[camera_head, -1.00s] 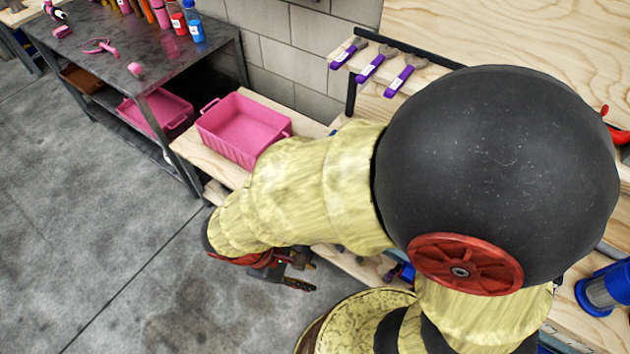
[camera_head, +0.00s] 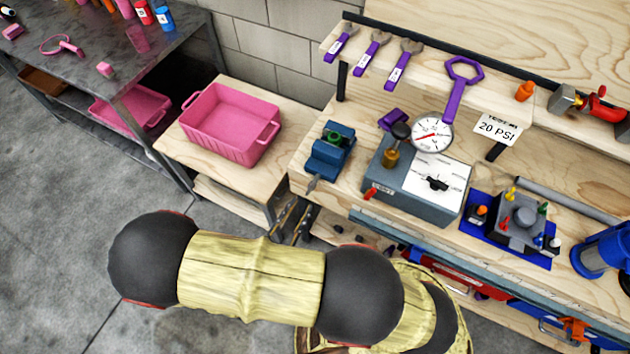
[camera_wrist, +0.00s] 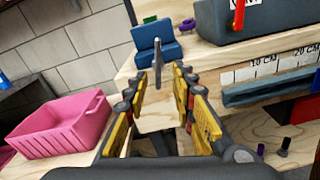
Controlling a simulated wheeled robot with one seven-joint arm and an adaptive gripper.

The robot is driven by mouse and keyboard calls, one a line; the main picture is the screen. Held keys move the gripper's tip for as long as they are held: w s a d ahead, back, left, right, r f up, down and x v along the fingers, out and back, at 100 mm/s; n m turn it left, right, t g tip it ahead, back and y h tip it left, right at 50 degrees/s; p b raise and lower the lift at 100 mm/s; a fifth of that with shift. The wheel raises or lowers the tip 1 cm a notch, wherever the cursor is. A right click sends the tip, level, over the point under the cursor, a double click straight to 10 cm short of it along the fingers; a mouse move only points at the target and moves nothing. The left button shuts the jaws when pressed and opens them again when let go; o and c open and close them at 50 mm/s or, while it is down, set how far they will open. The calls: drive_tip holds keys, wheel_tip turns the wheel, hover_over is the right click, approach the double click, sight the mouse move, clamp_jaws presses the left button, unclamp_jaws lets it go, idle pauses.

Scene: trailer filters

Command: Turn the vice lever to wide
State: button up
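The blue vice (camera_head: 330,150) stands on the wooden bench left of the grey test box, with a green piece at its top. Its grey lever (camera_head: 312,184) sticks out from its front toward the bench edge. In the wrist view the vice (camera_wrist: 157,42) is straight ahead, and its lever (camera_wrist: 157,62) appears upright in the gap between my fingertips. My gripper (camera_wrist: 160,76) is open and empty, its yellow and black fingers spread on either side of the lever. I cannot tell whether a finger touches it. In the head view my gripper (camera_head: 291,220) is partly hidden behind my arm, below the vice.
A pink bin (camera_head: 230,125) sits on the lower wooden shelf to the left. The grey test box (camera_head: 415,185) with a gauge (camera_head: 432,134) stands right of the vice. Purple wrenches (camera_head: 372,50) hang behind. Open floor (camera_head: 60,240) lies at left.

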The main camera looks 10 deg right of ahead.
sight(309, 190)
drive_tip(key=shift+r+b+x, duration=0.2)
drive_tip(key=shift+b+x, duration=0.3)
drive_tip(key=shift+x, duration=1.45)
drive_tip(key=shift+r+b+x, duration=0.2)
drive_tip(key=shift+b+x, duration=0.25)
drive_tip(key=shift+x, duration=1.5)
drive_tip(key=shift+c, duration=0.5)
clamp_jaws()
